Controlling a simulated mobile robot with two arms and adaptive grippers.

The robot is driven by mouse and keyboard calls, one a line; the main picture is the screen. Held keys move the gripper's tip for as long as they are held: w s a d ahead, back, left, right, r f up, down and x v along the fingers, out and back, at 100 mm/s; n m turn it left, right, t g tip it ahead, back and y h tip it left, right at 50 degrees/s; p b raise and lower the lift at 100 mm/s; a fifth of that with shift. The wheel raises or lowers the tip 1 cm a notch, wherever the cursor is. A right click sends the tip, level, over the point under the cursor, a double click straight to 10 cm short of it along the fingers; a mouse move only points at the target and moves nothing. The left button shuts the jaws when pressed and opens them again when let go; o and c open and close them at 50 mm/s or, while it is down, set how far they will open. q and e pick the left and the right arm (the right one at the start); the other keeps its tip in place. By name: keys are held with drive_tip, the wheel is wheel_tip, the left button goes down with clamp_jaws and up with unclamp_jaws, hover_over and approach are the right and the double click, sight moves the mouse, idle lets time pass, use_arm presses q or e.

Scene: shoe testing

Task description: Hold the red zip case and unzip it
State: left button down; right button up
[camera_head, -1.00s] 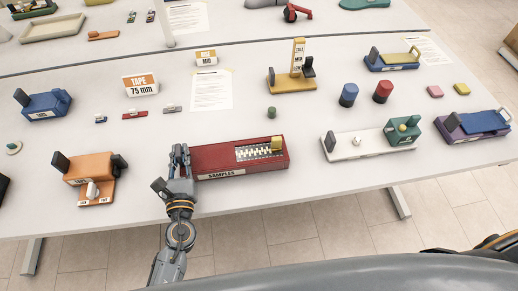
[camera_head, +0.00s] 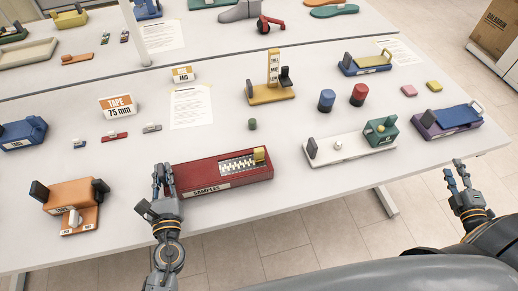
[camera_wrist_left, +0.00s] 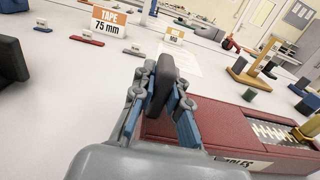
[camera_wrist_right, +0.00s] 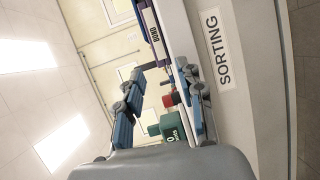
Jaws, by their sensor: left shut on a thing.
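The red zip case (camera_head: 200,181), labelled SAMPLES, lies near the table's front edge, with a pale toothed zip strip (camera_head: 236,165) on top. A yellow zip tab (camera_head: 259,155) stands at the strip's right end. My left gripper (camera_head: 163,172) is at the case's left end; in the left wrist view its fingers close on a dark grey upright grip (camera_wrist_left: 162,85) beside the red body (camera_wrist_left: 215,125). Whether this grip joins the case is hidden. My right gripper (camera_head: 456,172) is raised at the right, apart from the case. The right wrist view (camera_wrist_right: 160,72) shows its fingers apart and empty.
An orange tape fixture (camera_head: 70,197) stands left of the case. A white fixture with a green block (camera_head: 381,132) stands to the right, and a small green cylinder (camera_head: 252,124) behind. The table strip (camera_head: 250,210) before the case is clear.

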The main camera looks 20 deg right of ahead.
drive_tip(key=w+d+r+n+t, duration=0.1)
drive_tip(key=w+r+n+t, duration=0.2)
drive_tip(key=r, duration=0.6)
drive_tip(key=w+a+r+m, duration=0.1)
drive_tip(key=w+a+r, duration=0.2)
drive_tip(key=w+r, duration=0.45)
drive_tip(key=w+a+r+m, duration=0.1)
drive_tip(key=w+a+r, duration=0.25)
drive_tip(key=w, duration=0.65)
drive_tip(key=w+a+f+m+g+y, duration=0.2)
drive_tip(key=w+a+m+g+y, duration=0.15)
drive_tip(key=w+a, duration=0.8)
drive_tip(key=w+a+f+g+y, duration=0.1)
drive_tip(key=w+a+g+y, duration=0.15)
drive_tip(key=a, duration=0.65)
drive_tip(key=n+g+y, duration=0.5)
drive_tip(key=n+g, duration=0.2)
drive_tip(key=g, duration=0.6)
approach(260, 149)
drive_tip(key=x, duration=1)
drive_tip(key=shift+a+f, duration=0.2)
drive_tip(key=shift+f, duration=0.1)
